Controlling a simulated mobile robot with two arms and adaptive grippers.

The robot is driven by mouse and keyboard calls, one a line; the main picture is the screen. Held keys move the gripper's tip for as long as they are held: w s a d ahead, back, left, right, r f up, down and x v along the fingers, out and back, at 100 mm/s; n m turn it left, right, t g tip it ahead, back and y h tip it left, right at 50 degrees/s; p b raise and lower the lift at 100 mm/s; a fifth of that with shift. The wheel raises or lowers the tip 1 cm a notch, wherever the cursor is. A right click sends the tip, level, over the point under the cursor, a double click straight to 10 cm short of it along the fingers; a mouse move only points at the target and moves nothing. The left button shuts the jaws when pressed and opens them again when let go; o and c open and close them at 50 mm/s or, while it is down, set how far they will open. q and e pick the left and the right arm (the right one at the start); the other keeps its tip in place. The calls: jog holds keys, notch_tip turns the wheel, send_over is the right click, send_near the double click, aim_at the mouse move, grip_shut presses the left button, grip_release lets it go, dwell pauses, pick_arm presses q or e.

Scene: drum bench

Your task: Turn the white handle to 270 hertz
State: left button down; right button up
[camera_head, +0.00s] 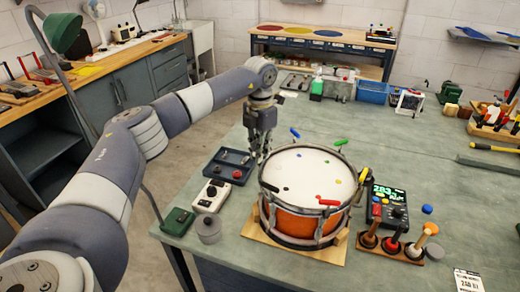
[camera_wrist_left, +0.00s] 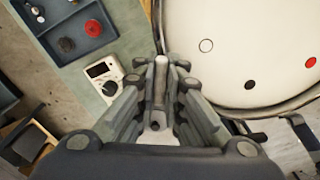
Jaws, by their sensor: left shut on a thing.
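A drum with a white head and an orange shell (camera_head: 288,222) stands on a wooden base on the green bench. Blue (camera_head: 295,133), green (camera_head: 341,142), yellow (camera_head: 363,175) and red (camera_head: 328,202) handles sit around its rim. My left gripper (camera_head: 262,154) is at the drum's far left rim, pointing down. In the wrist view its fingers (camera_wrist_left: 166,72) are shut on the white handle (camera_wrist_left: 160,78), beside the rim. The fingers hide part of the handle. A tuner (camera_head: 390,203) shows green digits that look like 283. My right gripper is not in view.
A dark tray (camera_head: 229,166) and a white meter with a knob (camera_head: 211,195) lie left of the drum. A rack of colored-tip tools (camera_head: 392,245) stands at its right. A white card (camera_head: 468,281) is near the front. Bare bench (camera_head: 430,150) lies beyond the tuner.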

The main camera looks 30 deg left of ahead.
pick_arm(q)
jog(key=shift+r+n, duration=0.1)
jog(key=shift+n, duration=0.3)
jog(key=c, duration=1.7)
grip_release()
notch_tip(320, 180, up, 12)
jog(key=shift+f, duration=0.1)
